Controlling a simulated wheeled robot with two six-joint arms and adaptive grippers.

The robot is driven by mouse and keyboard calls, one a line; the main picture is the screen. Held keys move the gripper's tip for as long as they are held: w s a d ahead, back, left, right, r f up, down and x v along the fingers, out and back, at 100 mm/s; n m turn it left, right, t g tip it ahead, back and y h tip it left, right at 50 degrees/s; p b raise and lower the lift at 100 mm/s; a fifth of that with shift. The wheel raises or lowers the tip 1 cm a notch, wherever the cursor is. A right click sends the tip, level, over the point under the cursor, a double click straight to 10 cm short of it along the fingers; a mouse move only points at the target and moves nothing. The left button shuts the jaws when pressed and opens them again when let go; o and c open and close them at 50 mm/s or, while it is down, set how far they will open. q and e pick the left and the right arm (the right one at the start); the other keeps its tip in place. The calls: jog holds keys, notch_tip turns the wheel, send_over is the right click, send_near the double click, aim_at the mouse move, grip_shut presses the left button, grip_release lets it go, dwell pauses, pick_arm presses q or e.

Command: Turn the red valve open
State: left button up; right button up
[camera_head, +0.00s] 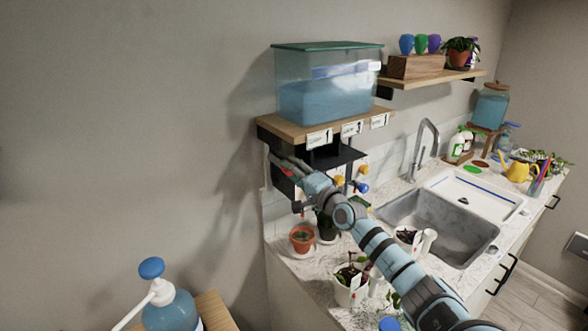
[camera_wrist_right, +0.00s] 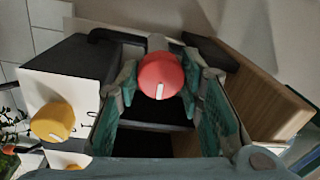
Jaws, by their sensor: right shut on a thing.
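The red valve (camera_wrist_right: 161,76) is a round knob with a short white mark near its lower edge in the right wrist view. My right gripper (camera_wrist_right: 158,82) has its fingertips on both sides of the knob and is shut on it. In the head view a small bit of the red valve (camera_head: 287,172) shows at the tip of my right gripper (camera_head: 280,166), under the left end of the wooden tank shelf. My left gripper is in neither view.
A water tank (camera_head: 325,90) stands on the wooden shelf (camera_head: 290,129) above the gripper. A yellow knob (camera_wrist_right: 52,121) sits on a white panel beside the red one. A blue knob (camera_head: 362,187) and potted plants, including a terracotta pot (camera_head: 302,240), are close to my right arm.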

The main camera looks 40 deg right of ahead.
jog(key=shift+m, duration=0.6)
jog(key=o, duration=1.2)
jog(key=shift+w+a, duration=0.1)
jog(key=shift+c, duration=0.2)
